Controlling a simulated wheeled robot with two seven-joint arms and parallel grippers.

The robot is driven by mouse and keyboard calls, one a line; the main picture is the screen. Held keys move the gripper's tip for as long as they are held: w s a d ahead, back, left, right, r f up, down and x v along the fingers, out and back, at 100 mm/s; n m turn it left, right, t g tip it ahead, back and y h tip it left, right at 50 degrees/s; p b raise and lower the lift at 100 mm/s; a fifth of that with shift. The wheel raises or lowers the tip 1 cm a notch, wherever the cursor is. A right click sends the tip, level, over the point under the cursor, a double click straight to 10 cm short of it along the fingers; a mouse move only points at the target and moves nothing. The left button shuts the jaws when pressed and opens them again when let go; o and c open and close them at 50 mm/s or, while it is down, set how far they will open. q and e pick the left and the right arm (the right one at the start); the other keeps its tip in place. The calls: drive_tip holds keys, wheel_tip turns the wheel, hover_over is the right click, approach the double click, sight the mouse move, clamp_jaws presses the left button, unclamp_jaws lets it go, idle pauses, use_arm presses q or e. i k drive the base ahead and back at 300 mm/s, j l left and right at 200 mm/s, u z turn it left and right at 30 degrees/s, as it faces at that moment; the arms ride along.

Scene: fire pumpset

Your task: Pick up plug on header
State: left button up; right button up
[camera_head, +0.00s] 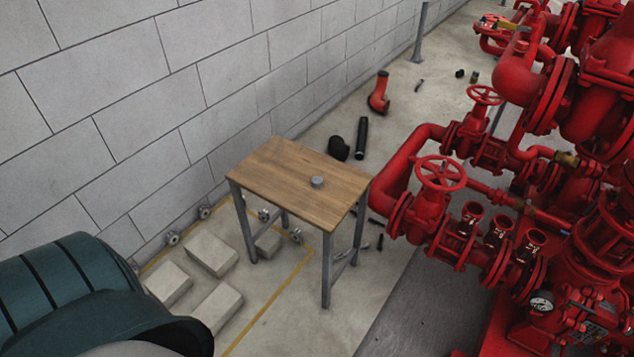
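A red header pipe (480,250) with three upright open-looking stubs runs to the right of the table. I cannot make out a separate plug on this header. Neither of my grippers is in view.
Red valves with handwheels (441,174) stand close to the table's right side. Pale blocks (212,254) lie on the floor left of it. Black pipe pieces (361,138) lie behind it. A block wall (140,110) runs along the left. A large teal ribbed shape fills the lower left.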

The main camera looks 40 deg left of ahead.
sight(317, 181)
drive_tip(key=i+j+z, duration=0.25)
drive_tip(key=j, duration=0.75)
drive_tip(key=j+z, duration=0.25)
drive_tip(key=j, duration=0.7)
